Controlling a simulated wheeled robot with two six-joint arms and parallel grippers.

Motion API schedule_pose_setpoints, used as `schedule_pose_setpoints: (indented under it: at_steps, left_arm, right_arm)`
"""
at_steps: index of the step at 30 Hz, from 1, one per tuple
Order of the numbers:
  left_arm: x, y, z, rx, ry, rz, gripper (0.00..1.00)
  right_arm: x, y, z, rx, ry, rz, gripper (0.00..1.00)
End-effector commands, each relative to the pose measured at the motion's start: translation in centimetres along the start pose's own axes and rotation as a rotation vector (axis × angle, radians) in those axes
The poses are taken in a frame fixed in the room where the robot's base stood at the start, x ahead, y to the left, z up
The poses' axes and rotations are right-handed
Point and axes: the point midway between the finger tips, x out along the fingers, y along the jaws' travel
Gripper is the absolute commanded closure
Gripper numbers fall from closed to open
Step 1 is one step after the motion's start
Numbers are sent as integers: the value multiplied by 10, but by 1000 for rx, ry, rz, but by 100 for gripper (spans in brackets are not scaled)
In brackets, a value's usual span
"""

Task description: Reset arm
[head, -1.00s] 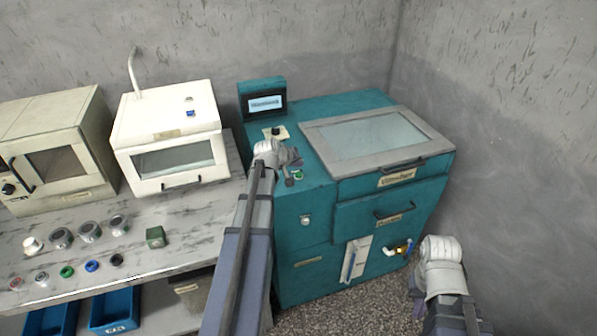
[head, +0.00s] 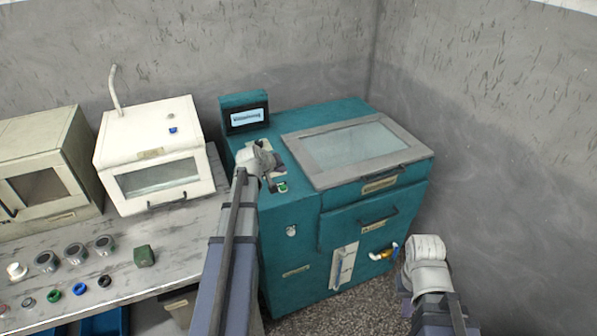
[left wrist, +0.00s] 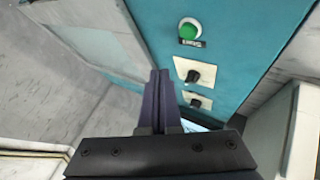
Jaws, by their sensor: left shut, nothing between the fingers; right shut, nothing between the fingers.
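My left arm reaches up from the bottom of the head view. Its gripper (head: 268,172) is over the control panel of the teal machine (head: 290,215). In the left wrist view the left gripper's fingers (left wrist: 160,75) are together with nothing between them. Beyond them are a green button (left wrist: 188,31) and two black knobs on pale plates, the upper knob (left wrist: 193,76) nearer the button. My right arm (head: 428,270) is at the lower right in the head view, beside the machine's front. Its fingers are hard to make out, and it holds nothing visible.
A white lidded box (head: 155,170) and a cream oven-like unit (head: 45,185) stand on the grey bench. Several small rings and cylinders and a green block (head: 144,256) lie in front. A brass tap (head: 383,253) juts from the machine. Speckled floor (head: 300,318) is free below.

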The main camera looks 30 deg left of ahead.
Motion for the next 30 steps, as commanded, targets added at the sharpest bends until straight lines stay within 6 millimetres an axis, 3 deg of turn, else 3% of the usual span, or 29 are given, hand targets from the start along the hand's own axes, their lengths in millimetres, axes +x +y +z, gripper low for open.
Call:
schedule_pose_setpoints:
  at_steps: [5,8,11,15,19,24,27,30]
  left_arm:
    - [0,1,1,2,-2,0,100]
    - [1,11,17,33,-32,-1,100]
    - [1,35,60,115,-113,-8,100]
    - [-8,76,152,306,-285,-35,100]
    - [-32,100,241,512,-452,-78,100]
    - [-77,108,337,777,-637,-154,100]
    - [-103,104,375,906,-715,-201,100]
    - [-124,98,400,1005,-770,-243,100]
  right_arm:
    - [0,0,0,0,0,0,100]
    - [0,0,0,0,0,0,100]
    - [0,0,0,0,0,0,100]
    - [0,0,0,0,0,0,100]
    - [0,0,0,0,0,0,100]
    - [0,0,0,0,0,0,100]
    - [0,0,0,0,0,0,100]
    - [0,0,0,0,0,0,100]
